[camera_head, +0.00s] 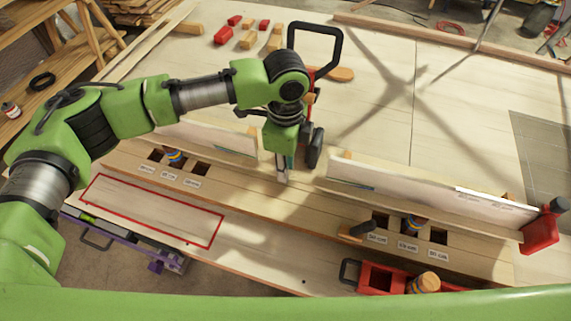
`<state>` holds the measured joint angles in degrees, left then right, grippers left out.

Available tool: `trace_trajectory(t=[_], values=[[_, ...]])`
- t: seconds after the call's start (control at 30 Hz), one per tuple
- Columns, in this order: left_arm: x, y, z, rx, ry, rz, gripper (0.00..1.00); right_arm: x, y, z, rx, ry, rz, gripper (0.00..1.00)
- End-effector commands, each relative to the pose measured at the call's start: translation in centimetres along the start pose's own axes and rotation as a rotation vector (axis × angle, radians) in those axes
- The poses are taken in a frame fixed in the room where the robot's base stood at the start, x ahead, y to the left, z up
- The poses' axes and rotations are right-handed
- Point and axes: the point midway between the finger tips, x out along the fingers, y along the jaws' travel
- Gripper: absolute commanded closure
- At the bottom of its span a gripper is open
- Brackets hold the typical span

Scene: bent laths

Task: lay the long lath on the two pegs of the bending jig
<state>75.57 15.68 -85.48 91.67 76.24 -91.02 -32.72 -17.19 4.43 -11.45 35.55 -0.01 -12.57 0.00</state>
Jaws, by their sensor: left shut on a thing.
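The bending jig is a long wooden beam (300,205) with square holes and small labels at both ends. A peg with blue and yellow bands (176,157) stands in the left group of holes. A similar banded peg (412,225) stands in the right group. My left gripper (283,176) points down in the gap between two pale upright boards, a left one (215,138) and a right one (420,188). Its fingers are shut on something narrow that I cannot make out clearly. I cannot identify the long lath with certainty. My right gripper is not in view.
Red clamps stand at the right end (540,230) and front edge (385,278). A red-outlined area (150,205) is empty. A black-handled tool (318,50) stands behind my gripper; wooden and red blocks (225,35) lie farther back.

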Motion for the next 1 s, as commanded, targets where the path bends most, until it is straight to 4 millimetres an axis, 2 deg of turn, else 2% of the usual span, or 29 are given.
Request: trace_trajectory(t=[0.57,0.6,0.63,0.9,0.93,1.0], values=[[0.73,0.00,-0.02,0.000,0.001,0.000,1.00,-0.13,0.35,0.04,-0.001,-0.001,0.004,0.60],[0.71,-0.02,-0.02,0.000,0.001,0.000,0.71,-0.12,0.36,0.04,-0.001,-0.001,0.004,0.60],[0.71,-0.02,-0.02,0.000,0.001,0.000,0.63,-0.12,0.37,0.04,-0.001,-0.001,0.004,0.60],[0.72,-0.01,-0.01,0.000,0.000,0.000,0.62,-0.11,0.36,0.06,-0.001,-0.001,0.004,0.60],[0.74,0.00,0.00,0.000,0.000,0.000,0.56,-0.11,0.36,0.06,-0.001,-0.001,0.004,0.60],[0.74,0.00,0.00,0.000,0.000,0.000,0.56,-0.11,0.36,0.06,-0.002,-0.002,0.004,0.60]])
